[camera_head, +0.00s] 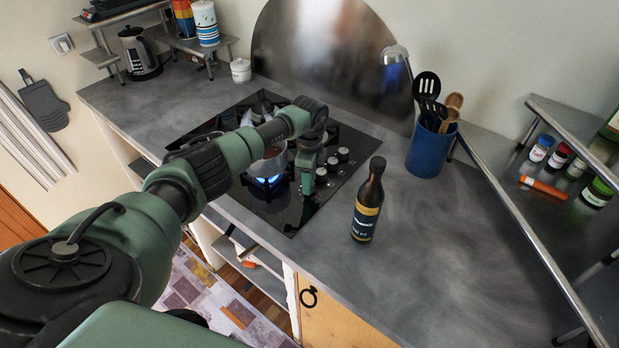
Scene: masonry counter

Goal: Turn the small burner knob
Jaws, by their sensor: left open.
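The black glass cooktop (290,216) has a row of knobs with pale tops near its right side. Three show: a far knob (343,154), a middle knob (332,163) and a near knob (321,174). I cannot tell which one belongs to the small burner. My left gripper (308,190) points down at the near end of this row, just left of the near knob. It is open, and its fingers hide whatever lies directly below. I cannot tell whether it touches a knob. My right gripper is not in view.
A pot (270,163), partly behind my left arm, stands over a blue flame (267,180). A dark bottle (368,203) stands right of the cooktop. A blue utensil holder (430,150) is behind it. The grey counter (430,250) is clear at front right.

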